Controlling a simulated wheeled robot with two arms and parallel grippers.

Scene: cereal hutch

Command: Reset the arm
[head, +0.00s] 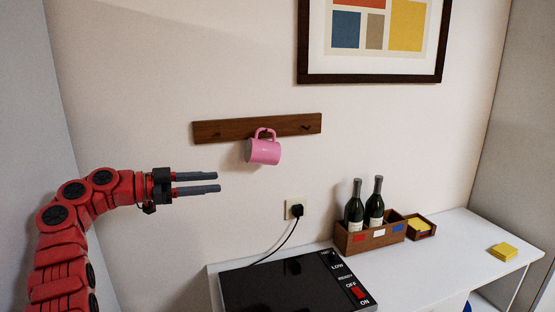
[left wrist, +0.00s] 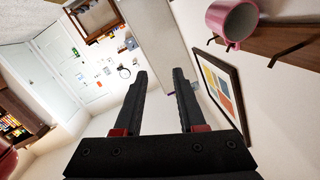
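My left gripper (head: 218,183) is raised in front of the wall, at the end of my red left arm. Its two fingers are apart with nothing between them; they also show apart and empty in the left wrist view (left wrist: 160,75). A pink mug (head: 264,151) hangs by its handle from the brown wooden wall rack (head: 220,131), to the right of the gripper and a little higher. The mug (left wrist: 234,20) also shows at the top right of the left wrist view, clear of the fingers. My right gripper is in neither view.
Below is a white counter (head: 455,255) with a black hotplate (head: 290,286), its cord running to a wall socket (head: 293,209). A wooden crate (head: 355,243) holds two dark bottles. Yellow blocks (head: 502,251) lie at the right. A framed picture (head: 375,77) hangs above.

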